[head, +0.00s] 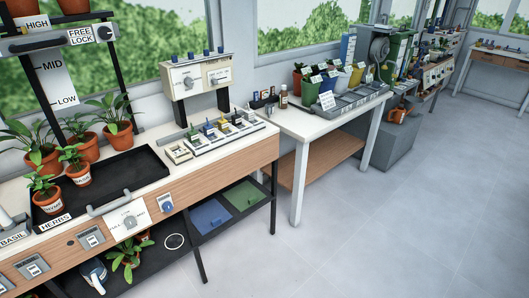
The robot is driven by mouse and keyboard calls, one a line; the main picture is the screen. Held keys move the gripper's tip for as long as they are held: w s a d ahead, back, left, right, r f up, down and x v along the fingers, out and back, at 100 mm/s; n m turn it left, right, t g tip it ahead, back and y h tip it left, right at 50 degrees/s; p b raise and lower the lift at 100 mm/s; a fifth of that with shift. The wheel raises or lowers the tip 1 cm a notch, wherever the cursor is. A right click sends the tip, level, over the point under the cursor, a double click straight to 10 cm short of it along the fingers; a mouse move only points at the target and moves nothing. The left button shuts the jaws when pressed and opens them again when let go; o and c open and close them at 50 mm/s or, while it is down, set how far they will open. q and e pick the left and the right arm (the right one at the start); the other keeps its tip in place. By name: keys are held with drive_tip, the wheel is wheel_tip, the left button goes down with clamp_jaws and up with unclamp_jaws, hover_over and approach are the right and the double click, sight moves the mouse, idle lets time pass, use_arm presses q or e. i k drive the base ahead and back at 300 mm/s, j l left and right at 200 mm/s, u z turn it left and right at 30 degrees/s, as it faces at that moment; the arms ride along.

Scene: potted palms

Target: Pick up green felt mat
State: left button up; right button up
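A flat green felt mat (243,194) lies on the dark lower shelf under the right end of the near bench. A flat blue mat (211,216) lies on the same shelf, just to its left and nearer. The two sit side by side, separated by a dark strip. The bench top overhangs the shelf. Neither of my grippers shows in the head view.
The near bench carries a black tray (107,175) with potted palms at its left side. A dark leg (274,198) stands right of the green mat. A white table (300,122) stands farther right. The grey floor (400,220) at right is clear.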

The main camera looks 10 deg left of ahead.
sight(243, 196)
drive_tip(key=i+l+u, duration=0.1)
drive_tip(key=u, duration=0.35)
drive_tip(key=i+l+u, duration=0.1)
drive_tip(key=u, duration=0.4)
drive_tip(key=i+l+u, duration=0.2)
drive_tip(key=l, duration=0.25)
drive_tip(key=i+l+u, duration=0.15)
drive_tip(key=l, duration=0.3)
drive_tip(key=i+l+u, duration=0.2)
drive_tip(key=l, duration=0.3)
drive_tip(key=l+u, duration=0.15)
drive_tip(key=l, duration=0.35)
drive_tip(key=i+l, duration=1)
drive_tip(key=l, duration=0.1)
